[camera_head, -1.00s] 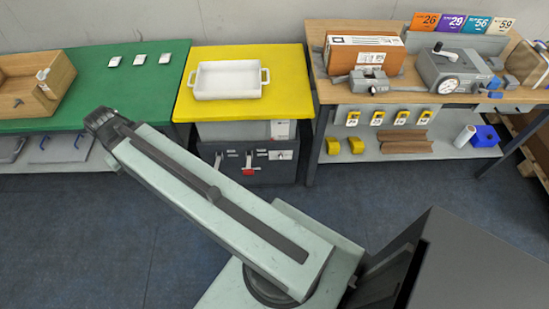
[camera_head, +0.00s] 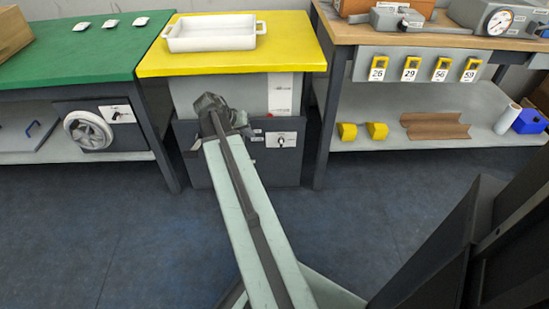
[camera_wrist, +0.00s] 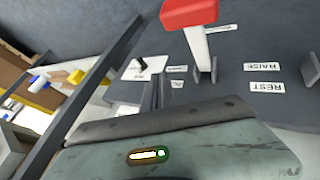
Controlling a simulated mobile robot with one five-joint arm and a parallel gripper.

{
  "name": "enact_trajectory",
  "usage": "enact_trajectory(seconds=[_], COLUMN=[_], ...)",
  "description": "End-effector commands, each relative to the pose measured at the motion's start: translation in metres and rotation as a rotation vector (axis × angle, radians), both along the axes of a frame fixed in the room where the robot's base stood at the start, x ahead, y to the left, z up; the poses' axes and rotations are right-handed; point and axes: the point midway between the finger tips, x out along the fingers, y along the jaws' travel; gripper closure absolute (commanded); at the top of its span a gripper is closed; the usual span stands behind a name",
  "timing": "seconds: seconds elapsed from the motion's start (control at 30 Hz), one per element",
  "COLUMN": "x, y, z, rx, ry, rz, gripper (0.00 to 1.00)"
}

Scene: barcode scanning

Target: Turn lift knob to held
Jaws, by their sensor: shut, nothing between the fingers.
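A small dark knob on a white plate (camera_head: 281,140) sits on the dark grey panel under the yellow table. This knob also shows in the wrist view (camera_wrist: 143,65), at the left of the panel; its setting is too small to read. My gripper (camera_head: 224,112) is shut and empty in front of the panel, left of the knob and apart from it in the picture. A red-ended lever (camera_wrist: 190,14) stands out from the panel in the wrist view, near the RAISE and REST labels. In the head view my gripper and arm hide the levers.
The yellow table (camera_head: 235,62) bears a white tray (camera_head: 212,43). A second plate with a knob (camera_head: 117,113) and a grey wheel (camera_head: 88,130) are under the green table (camera_head: 75,50). The wooden bench's lower shelf (camera_head: 400,110) is at right. The floor in front is clear.

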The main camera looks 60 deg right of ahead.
Motion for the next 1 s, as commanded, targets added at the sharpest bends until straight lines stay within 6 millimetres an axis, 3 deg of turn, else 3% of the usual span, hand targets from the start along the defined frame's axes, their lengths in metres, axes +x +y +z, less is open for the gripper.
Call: enact_trajectory(seconds=[0.03, 0.27, 0.77, 0.83, 1.0], x=[-0.003, -0.006, -0.021, -0.034, -0.050], y=[-0.005, -0.011, -0.068, -0.074, -0.085], z=[-0.008, -0.010, -0.095, -0.085, -0.084], rx=[-0.006, -0.011, -0.012, -0.010, -0.010], ry=[-0.001, -0.001, -0.002, -0.001, -0.002], rz=[-0.011, -0.017, -0.017, -0.019, -0.017], gripper=[1.00, 1.00, 1.00, 1.00, 1.00])
